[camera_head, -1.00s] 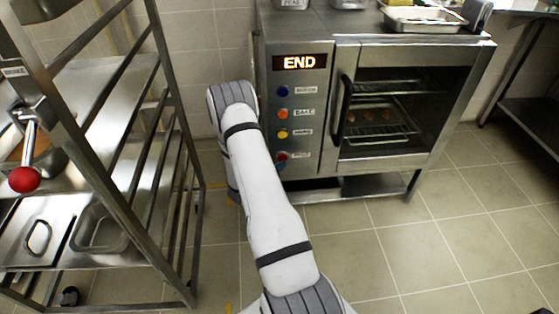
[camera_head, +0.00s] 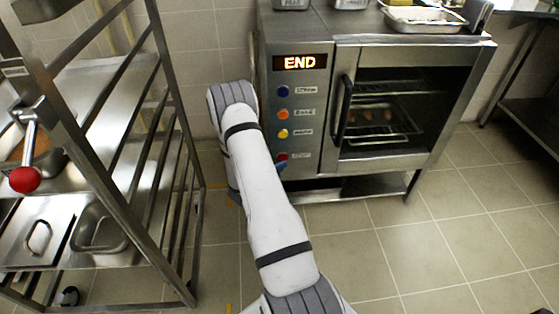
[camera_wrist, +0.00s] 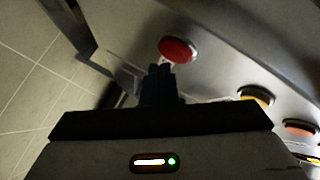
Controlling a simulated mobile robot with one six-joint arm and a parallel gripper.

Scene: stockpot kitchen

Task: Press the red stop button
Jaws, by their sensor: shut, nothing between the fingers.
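The red stop button (camera_head: 281,157) is the lowest of a column of round buttons on the oven's (camera_head: 301,122) left panel. In the wrist view the red button (camera_wrist: 177,50) sits just beyond my shut fingertips. My gripper (camera_wrist: 162,70) is shut and empty, pointing at the button's lower edge. Whether the tips touch the button, I cannot tell. In the head view my gripper is mostly hidden behind my arm. The oven display (camera_head: 300,62) reads END.
Above the red button are a yellow (camera_head: 283,134), an orange (camera_head: 282,115) and a blue button (camera_head: 282,87). The oven door with a black handle (camera_head: 343,107) is to the right. A metal rack (camera_head: 175,190) stands left of my arm. The floor (camera_head: 400,240) at right is clear.

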